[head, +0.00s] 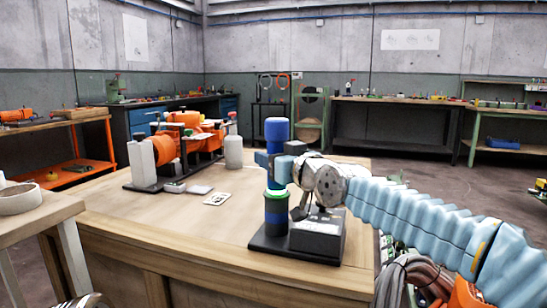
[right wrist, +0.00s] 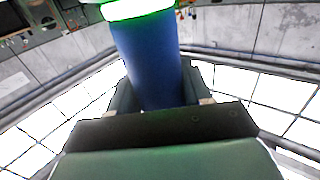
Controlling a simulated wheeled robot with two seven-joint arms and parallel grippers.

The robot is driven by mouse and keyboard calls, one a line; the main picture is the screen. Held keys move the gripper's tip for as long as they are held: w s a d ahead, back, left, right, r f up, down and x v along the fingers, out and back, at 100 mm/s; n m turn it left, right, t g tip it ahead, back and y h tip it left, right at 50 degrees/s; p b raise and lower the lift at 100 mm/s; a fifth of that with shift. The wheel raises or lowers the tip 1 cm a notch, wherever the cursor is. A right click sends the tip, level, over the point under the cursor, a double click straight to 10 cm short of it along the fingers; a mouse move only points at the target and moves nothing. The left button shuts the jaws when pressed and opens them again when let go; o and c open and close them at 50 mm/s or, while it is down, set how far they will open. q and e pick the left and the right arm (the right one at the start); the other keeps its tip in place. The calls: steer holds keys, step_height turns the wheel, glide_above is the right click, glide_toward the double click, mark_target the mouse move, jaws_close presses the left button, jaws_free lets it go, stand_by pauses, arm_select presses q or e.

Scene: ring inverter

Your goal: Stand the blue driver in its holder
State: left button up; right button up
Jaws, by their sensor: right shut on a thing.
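The blue driver (head: 277,130) is upright in the head view, with a bright green band below its upper blue part. My right gripper (head: 273,168) is shut around its body, coming from the right. In the right wrist view the driver's blue body (right wrist: 150,60) runs between the fingers, with the glowing green band at the top edge. Below the gripper, the driver's lower part is in line with the holder (head: 276,229), a dark upright on a black base. I cannot tell how deep it sits in it. My left gripper is not in view.
A dark grey box (head: 317,236) stands on the same base, right of the holder. An orange machine (head: 185,135) and a pale grey bottle (head: 234,152) stand farther back. A white card (head: 217,199) lies on the wooden table (head: 160,220), whose front left is clear.

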stand_by(0.8)
steer(key=o, duration=1.3)
steer(key=shift+f, duration=0.1)
